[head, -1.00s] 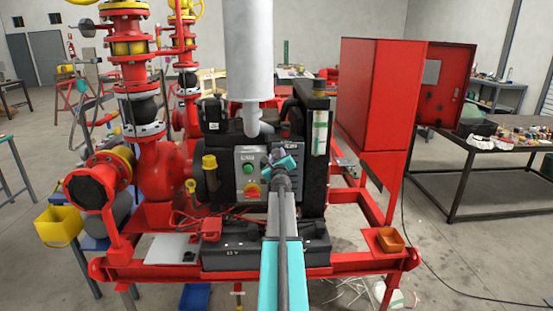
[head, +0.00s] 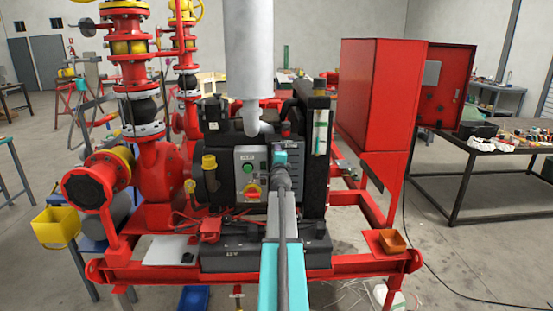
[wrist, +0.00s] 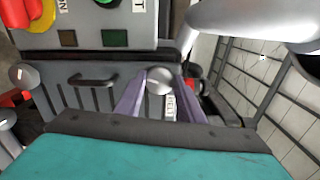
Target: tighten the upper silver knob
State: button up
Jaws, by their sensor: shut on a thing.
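The upper silver knob (wrist: 159,80) is a small round knob on the side of a grey ribbed panel (wrist: 75,97). In the wrist view it sits between the two purple fingers of my gripper (wrist: 160,86), which are shut on it. A second silver knob (wrist: 22,76) shows at the left of the wrist view, apart from my gripper. In the head view the teal body of my gripper (head: 280,157) is at the right edge of the control box (head: 246,165) and hides the knobs and fingertips.
The control box carries a green button (head: 248,168) and a red-and-yellow switch (head: 252,191). A pale pipe (wrist: 245,14) crosses the upper right of the wrist view. A black handle (wrist: 92,80) stands on the ribbed panel. A red cabinet (head: 375,95) stands at the right.

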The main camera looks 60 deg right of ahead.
jog(key=shift+s+d+n, duration=0.1)
jog(key=shift+s+n, duration=0.05)
jog(key=shift+n, duration=0.45)
jog(key=o, duration=1.1)
jog(key=shift+c, duration=0.2)
jog(key=shift+a, duration=0.2)
jog(key=b+v, duration=0.1)
jog(key=v, duration=1.2)
jog(key=shift+a, duration=0.25)
jog(key=shift+s, duration=0.15)
